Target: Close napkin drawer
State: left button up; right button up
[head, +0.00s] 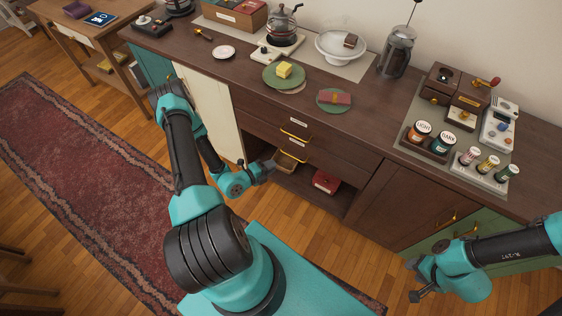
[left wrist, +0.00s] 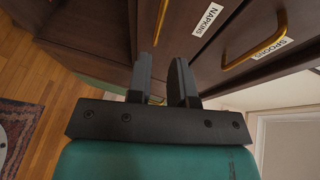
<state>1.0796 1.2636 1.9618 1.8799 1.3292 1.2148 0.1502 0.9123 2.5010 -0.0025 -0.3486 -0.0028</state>
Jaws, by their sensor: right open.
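The napkin drawer (head: 314,158) is the dark wood drawer below the spoon drawer (head: 270,118). In the left wrist view its NAPKINS label (left wrist: 207,19) and gold handle (left wrist: 161,18) show close up. I cannot tell how far it stands out. My left gripper (head: 268,168) is low in front of the drawers, near the napkin drawer's handle. In the left wrist view its two fingers (left wrist: 164,75) are apart with nothing clearly held between them. My right gripper (head: 411,280) is open and empty at the lower right, away from the drawers.
An open shelf below the drawers holds a red box (head: 326,181) and a tray (head: 285,163). A red rug (head: 80,170) lies on the floor at left.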

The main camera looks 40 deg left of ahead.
pick_arm(q)
jog(key=v, duration=0.6)
dwell(0.3)
jog(key=s+d+r+m+g+h, duration=0.2)
jog(key=d+m+g+h, duration=0.2)
jog(key=d+m, duration=0.2)
jog(key=s+d+r+m+g+h, duration=0.1)
jog(key=d+m+g+h, duration=0.25)
jog(key=d+m, duration=0.3)
jog(key=s+d+m+g+y, duration=0.2)
jog(key=s+m+g, duration=0.3)
jog(key=m, duration=0.5)
jog(key=s+d+m+g+y, duration=0.1)
jog(key=s+m+g, duration=0.1)
jog(key=m+g, duration=0.6)
jog(key=w+d+r+m+t+y, duration=0.1)
jog(key=w+r+m+t+y, duration=0.1)
jog(key=w+m, duration=0.3)
jog(key=w+d+r+m+t+y, duration=0.2)
jog(key=w+m, duration=0.4)
jog(key=m, duration=0.8)
jog(key=shift+w+r+t+y, duration=0.2)
jog(key=shift+w+t+y, duration=0.25)
jog(key=shift+t, duration=0.5)
